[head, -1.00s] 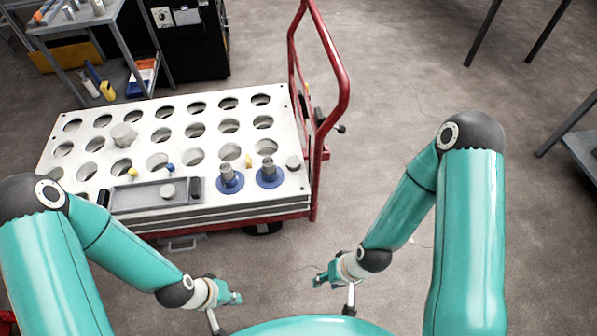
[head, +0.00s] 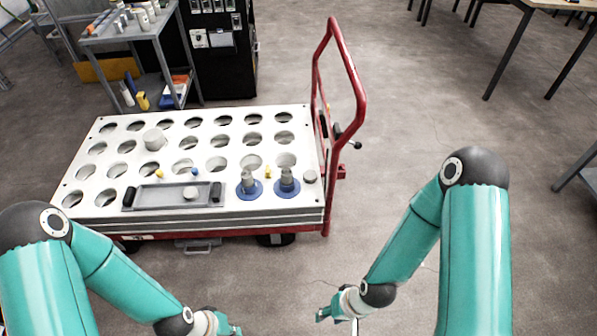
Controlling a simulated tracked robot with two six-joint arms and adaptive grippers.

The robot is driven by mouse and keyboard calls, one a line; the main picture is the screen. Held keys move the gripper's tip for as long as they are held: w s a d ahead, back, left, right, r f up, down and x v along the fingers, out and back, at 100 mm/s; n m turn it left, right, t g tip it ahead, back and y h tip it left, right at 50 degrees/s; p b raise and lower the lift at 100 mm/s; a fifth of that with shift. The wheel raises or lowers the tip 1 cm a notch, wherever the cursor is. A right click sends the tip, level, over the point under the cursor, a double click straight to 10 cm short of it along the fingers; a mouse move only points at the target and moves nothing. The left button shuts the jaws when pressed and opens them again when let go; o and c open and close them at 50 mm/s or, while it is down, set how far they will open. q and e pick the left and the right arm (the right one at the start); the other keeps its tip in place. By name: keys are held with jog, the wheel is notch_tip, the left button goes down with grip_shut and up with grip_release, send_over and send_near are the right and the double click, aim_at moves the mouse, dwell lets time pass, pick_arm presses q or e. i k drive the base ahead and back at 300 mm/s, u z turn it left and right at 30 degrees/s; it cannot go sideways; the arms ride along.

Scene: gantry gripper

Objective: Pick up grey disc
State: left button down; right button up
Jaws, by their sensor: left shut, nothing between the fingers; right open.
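A small light-grey disc (head: 191,193) lies in a shallow grey tray (head: 165,201) at the front of the white perforated cart top. A larger grey round piece (head: 154,139) stands further back among the holes, and a small grey round piece (head: 310,176) sits at the right front corner. I cannot tell which one the task's disc is. My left gripper (head: 232,329) is shut and empty at the bottom edge, partly cut off, in front of the cart. My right gripper (head: 324,312) is open and empty, over the floor right of centre. Both are apart from all these pieces.
Two blue-based grey posts (head: 249,184) (head: 287,182) stand right of the tray, with small yellow and blue pieces nearby. The cart's red handle (head: 356,80) rises at its right end. A cluttered shelf (head: 130,30) is behind left.

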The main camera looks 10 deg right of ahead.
aim_at(310, 177)
jog(key=u, duration=0.3)
jog(key=i, duration=1.5)
jog(key=z, duration=0.35)
